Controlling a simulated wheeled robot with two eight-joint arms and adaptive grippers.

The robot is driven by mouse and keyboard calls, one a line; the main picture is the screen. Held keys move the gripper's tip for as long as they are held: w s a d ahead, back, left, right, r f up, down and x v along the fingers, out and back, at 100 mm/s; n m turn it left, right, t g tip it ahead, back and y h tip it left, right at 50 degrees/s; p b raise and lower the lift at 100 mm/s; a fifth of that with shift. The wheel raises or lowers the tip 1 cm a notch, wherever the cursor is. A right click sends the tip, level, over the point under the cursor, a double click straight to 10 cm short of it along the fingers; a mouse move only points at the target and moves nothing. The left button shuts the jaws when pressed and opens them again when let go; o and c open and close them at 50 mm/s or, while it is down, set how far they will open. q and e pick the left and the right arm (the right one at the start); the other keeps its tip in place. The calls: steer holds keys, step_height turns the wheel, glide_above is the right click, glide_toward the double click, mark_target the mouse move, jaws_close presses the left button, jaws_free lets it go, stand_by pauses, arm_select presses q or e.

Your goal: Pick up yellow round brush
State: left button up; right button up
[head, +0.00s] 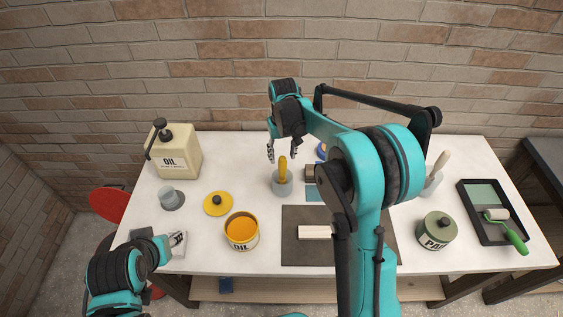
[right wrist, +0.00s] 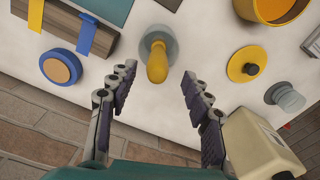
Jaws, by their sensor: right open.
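The yellow round brush (head: 283,168) stands with its yellow handle up in a grey cup (head: 282,188) at the middle of the table. In the right wrist view the handle (right wrist: 157,66) points toward the camera, with the cup (right wrist: 160,40) around its base. The brush's lower end is hidden in the cup. My right gripper (head: 282,153) is open and empty just above and behind the handle. In the right wrist view its fingers (right wrist: 160,72) are spread either side of the handle's line.
An oil jug (head: 177,152), a yellow lid (head: 218,203) and an open orange paint can (head: 242,232) are to the left. A dark mat (head: 300,250) with a white-handled tool lies in front. A paint can (head: 436,231) and roller tray (head: 474,218) stand right. A wooden block (right wrist: 82,28) is near the cup.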

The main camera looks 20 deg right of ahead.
mark_target(282, 167)
steer(key=shift+w+d+f, duration=0.15)
steer(key=shift+w+f, duration=0.15)
steer(key=shift+w, duration=0.05)
step_height(282, 167, down, 8)
steer(key=shift+w+r+b, duration=0.1)
steer(key=shift+r+b, duration=0.05)
steer(key=shift+b, duration=0.2)
jaws_close()
